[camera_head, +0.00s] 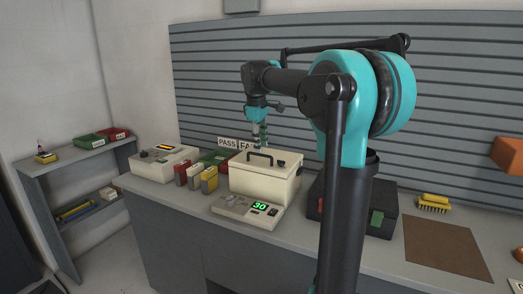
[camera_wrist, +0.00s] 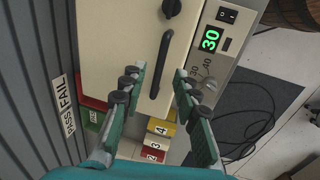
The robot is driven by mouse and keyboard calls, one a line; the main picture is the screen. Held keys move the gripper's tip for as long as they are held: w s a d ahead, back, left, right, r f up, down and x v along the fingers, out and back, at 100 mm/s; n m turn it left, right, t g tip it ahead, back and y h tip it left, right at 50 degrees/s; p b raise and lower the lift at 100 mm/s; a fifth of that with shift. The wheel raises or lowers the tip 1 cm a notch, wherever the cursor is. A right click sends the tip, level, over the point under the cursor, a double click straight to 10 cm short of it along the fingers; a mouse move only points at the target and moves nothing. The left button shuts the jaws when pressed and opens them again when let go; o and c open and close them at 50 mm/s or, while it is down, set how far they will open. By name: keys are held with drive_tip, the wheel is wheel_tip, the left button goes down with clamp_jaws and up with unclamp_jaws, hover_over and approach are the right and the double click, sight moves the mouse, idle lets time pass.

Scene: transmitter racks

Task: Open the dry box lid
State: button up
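The dry box (camera_head: 262,188) is a cream box on the bench with its lid (camera_head: 275,163) down. The lid carries a black bar handle (camera_head: 260,156) and a dark knob (camera_head: 281,163). In the wrist view the lid (camera_wrist: 112,40) fills the upper middle, with the handle (camera_wrist: 161,64) and the knob (camera_wrist: 171,8) on it. My gripper (camera_head: 260,147) points down just above the lid by the handle. In the wrist view my gripper (camera_wrist: 158,76) is open, with one teal finger on each side of the handle. I see no finger touching it.
A unit with a green "30" display (camera_head: 246,209) stands in front of the box. Numbered red and yellow blocks (camera_head: 196,177) stand left of it, and PASS/FAIL signs (camera_head: 236,144) behind. A black case (camera_head: 384,215) stands to the right. The slatted wall (camera_head: 215,80) is close behind.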

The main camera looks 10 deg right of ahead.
drive_tip(key=shift+w+d+f, duration=0.1)
drive_tip(key=shift+w+f, duration=0.05)
drive_tip(key=shift+f, duration=0.55)
drive_tip(key=shift+w+d+f, duration=0.1)
drive_tip(key=shift+f, duration=0.6)
clamp_jaws()
